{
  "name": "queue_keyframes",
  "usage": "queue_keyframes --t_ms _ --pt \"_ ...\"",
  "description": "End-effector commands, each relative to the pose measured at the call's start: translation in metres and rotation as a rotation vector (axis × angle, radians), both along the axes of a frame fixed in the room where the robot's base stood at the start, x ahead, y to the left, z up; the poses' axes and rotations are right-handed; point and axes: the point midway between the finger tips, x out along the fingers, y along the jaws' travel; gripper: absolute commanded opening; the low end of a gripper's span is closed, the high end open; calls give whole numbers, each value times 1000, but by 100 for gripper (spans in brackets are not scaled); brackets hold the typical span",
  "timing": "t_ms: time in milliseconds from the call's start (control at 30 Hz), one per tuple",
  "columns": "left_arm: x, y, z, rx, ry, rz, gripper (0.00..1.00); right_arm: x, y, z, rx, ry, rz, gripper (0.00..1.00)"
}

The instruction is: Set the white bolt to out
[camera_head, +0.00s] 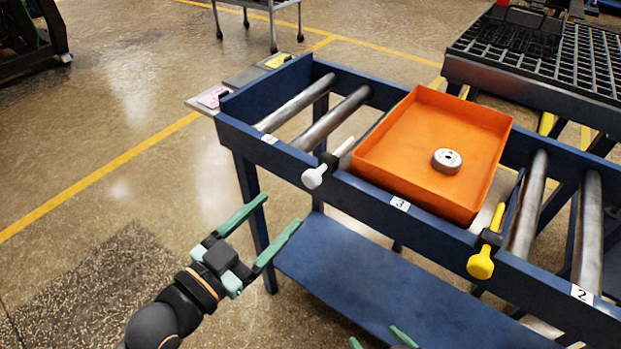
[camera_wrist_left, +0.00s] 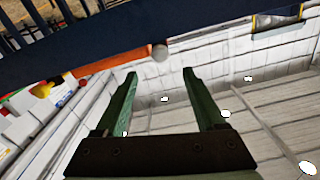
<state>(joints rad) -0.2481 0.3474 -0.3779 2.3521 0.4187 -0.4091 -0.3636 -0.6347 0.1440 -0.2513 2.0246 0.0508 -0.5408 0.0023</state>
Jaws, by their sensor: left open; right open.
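The white bolt (camera_head: 316,176) has a round white knob that sticks out from the near side rail of the blue roller table, left of the orange tray. Its rod runs through a black holder toward the rollers. In the left wrist view the knob (camera_wrist_left: 159,52) shows small, ahead of the fingers and centred between them. My left gripper (camera_head: 280,217) is open and empty, apart from the knob, to its lower left in the head view. My right gripper (camera_head: 385,340) shows only its green fingertips at the bottom edge; it is open, with nothing seen between them.
An orange tray (camera_head: 400,139) on the rollers holds a grey metal ring (camera_head: 447,160). A yellow bolt (camera_head: 481,262) sticks out of the same rail further right. The table's blue lower shelf (camera_head: 345,270) lies below. The floor left of the table is clear.

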Motion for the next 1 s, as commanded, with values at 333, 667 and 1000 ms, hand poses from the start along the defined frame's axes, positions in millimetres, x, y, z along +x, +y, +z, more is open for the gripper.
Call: queue_keyframes --t_ms 333,667,1000 --pt "57 -41 1 -4 -1 0 72 0 0 -1 0 0 0 100" --pt "86 -62 0 1 1 0 72 0 0 -3 -1 0 -1 100" --pt "88 -64 0 1 2 0 68 0 -1 -2 -1 0 -1 100"
